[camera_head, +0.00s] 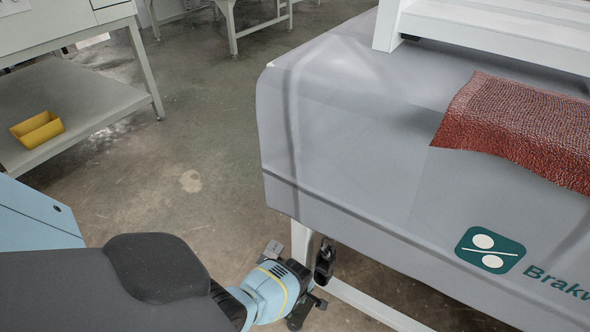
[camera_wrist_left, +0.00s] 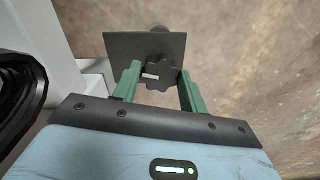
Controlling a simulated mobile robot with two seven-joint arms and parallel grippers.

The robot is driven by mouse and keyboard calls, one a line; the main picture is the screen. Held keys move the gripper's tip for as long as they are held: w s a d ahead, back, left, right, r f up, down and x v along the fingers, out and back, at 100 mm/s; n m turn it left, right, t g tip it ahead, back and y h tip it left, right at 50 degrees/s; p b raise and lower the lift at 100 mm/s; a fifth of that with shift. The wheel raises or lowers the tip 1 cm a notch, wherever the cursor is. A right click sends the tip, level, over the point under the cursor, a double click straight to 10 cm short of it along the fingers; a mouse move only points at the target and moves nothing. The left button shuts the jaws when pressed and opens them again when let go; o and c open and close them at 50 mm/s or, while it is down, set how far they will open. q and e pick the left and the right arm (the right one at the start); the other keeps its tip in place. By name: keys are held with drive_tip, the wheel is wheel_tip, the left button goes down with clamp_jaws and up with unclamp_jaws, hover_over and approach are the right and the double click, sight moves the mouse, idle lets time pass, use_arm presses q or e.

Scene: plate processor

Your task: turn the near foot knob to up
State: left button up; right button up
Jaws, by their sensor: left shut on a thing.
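The near foot knob (camera_wrist_left: 168,78) is a dark, lobed knob with a small white mark on its left side, in the upper middle of the left wrist view. A dark square plate (camera_wrist_left: 122,46) lies behind it. My left gripper (camera_wrist_left: 160,70) has its two green fingers on either side of the knob, shut on it. In the head view my left gripper (camera_head: 303,306) is low beside the machine's white leg (camera_head: 301,243); the knob cannot be made out there. My right gripper is not in view.
A black caster (camera_head: 324,262) is beside the leg, and black rounded parts (camera_wrist_left: 22,85) show close at the left of the left wrist view. The grey machine body (camera_head: 350,150) overhangs to the right. Concrete floor (camera_head: 200,150) is open to the left.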

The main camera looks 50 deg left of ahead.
use_arm(q)
drive_tip(key=shift+a+n, duration=0.1)
drive_tip(key=shift+n, duration=0.5)
drive_tip(key=o, duration=1)
drive_tip(key=shift+c, duration=0.2)
